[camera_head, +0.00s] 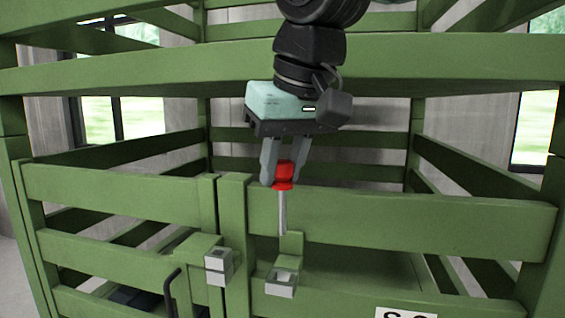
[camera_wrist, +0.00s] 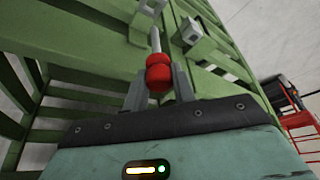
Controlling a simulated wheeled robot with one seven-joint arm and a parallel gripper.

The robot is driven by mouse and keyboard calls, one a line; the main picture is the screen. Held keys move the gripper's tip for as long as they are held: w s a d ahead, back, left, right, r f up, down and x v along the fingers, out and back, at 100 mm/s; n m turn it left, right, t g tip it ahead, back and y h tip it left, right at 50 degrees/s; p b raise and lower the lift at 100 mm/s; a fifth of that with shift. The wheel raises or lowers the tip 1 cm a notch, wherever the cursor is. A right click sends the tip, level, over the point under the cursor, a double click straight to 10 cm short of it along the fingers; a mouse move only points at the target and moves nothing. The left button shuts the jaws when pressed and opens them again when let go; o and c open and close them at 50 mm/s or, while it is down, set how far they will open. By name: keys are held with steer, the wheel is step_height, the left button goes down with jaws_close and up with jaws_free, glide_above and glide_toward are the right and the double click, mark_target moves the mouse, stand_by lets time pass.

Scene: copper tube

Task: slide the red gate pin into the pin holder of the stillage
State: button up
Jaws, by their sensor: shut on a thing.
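The red gate pin (camera_head: 284,176) has a red head and a straight metal shank that points down. My gripper (camera_head: 278,172) is shut on the red head, and the wrist view also shows the pin (camera_wrist: 157,72) between the two fingers (camera_wrist: 158,85). In the head view the shank's tip appears just above a grey square socket (camera_head: 282,280) on a green bracket on the right gate. A similar square socket (camera_head: 219,264) sits to its left, by the middle posts. I cannot tell which socket is the pin holder. The pin looks apart from both sockets.
The green slatted stillage (camera_head: 400,222) fills most of the head view, with a long top rail (camera_head: 450,66) behind my arm. A dark bent handle (camera_head: 171,290) is at the lower left. A red frame (camera_wrist: 301,128) stands at the right in the wrist view.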

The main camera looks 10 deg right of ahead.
steer(key=shift+f+b, duration=2.35)
steer(key=shift+f, duration=0.55)
steer(key=shift+f+b, duration=3.05)
steer(key=shift+f, duration=1)
steer(key=o, duration=1.1)
steer(key=b, duration=0.1)
glide_toward(286, 190)
steer(key=f, duration=0.2)
steer(key=s+f, duration=0.1)
steer(key=f, duration=0.1)
steer(key=shift+d, duration=0.35)
